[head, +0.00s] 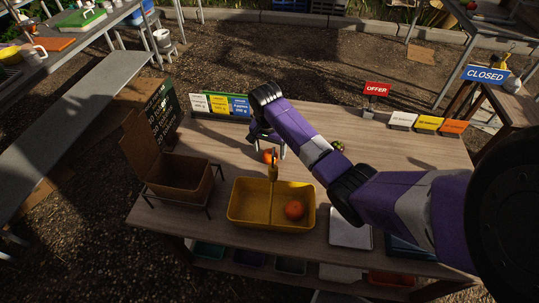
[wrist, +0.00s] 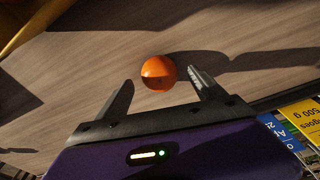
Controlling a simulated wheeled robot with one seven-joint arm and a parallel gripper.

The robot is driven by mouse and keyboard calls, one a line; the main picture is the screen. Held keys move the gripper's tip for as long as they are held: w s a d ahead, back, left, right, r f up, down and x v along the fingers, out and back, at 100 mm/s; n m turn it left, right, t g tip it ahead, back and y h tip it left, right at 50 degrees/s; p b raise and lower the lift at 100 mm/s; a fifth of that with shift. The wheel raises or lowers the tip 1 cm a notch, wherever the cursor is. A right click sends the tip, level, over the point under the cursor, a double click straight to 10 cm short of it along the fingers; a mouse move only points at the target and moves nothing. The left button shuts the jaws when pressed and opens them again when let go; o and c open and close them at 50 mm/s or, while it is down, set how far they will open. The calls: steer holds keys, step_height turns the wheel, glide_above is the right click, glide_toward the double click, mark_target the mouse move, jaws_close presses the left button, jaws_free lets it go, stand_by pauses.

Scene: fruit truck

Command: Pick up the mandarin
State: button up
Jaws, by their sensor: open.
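A round orange mandarin (head: 269,156) lies on the wooden table, just beyond the yellow basket. It also shows in the wrist view (wrist: 159,73), partly shaded, ahead of and between the lines of my two fingers. My gripper (head: 271,147) is open and empty, low over the table by the mandarin. In the wrist view the gripper (wrist: 163,88) has its fingers spread on either side, with the mandarin near the fingertip level. I cannot tell whether they touch it. A second orange fruit (head: 294,209) lies in the yellow basket (head: 247,212).
A brown box in a wire stand (head: 180,182) is at the left. Price cards (head: 220,105) stand behind my gripper. A red OFFER sign (head: 377,89) and more cards (head: 428,122) are at the back right. A small fruit (head: 338,147) lies beside my arm.

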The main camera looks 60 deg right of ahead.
mark_target(270, 153)
steer(key=shift+d+f, duration=0.1)
steer(key=shift+f, duration=1.05)
steer(key=c, duration=1.6)
steer(key=shift+c, duration=0.2)
steer(key=shift+r, duration=0.1)
step_height(270, 153, up, 20)
steer(key=p, duration=0.3)
